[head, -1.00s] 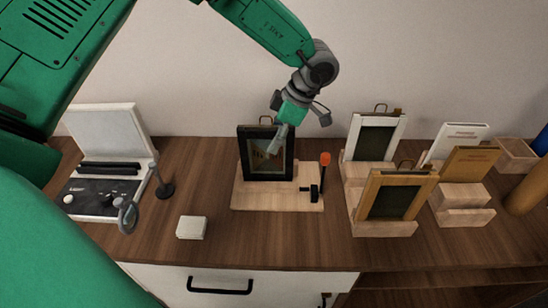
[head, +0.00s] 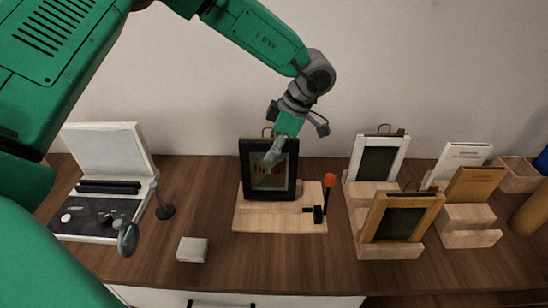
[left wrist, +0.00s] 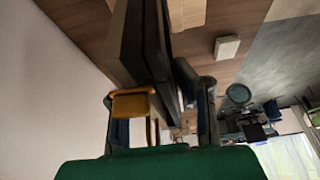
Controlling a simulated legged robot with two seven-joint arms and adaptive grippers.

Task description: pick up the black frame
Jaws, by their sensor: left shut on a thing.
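The black frame (head: 268,191), with a dark picture and a brass ring on top, stands nearly upright at the light wooden stand (head: 262,218) in the middle of the counter. My left gripper (head: 272,154) comes down from above and is shut on its upper part. In the left wrist view the black frame (left wrist: 150,45) is a dark slab between the two fingers of the left gripper (left wrist: 165,100). Whether its lower edge touches the stand is hard to tell. My right gripper is not in view.
An orange-tipped lever (head: 329,182) rises from the stand's right side. A white frame (head: 379,158) and a wooden frame (head: 402,222) stand on holders to the right, near two small books. An open white case (head: 105,150) is at left. A small pale block (head: 192,249) lies in front.

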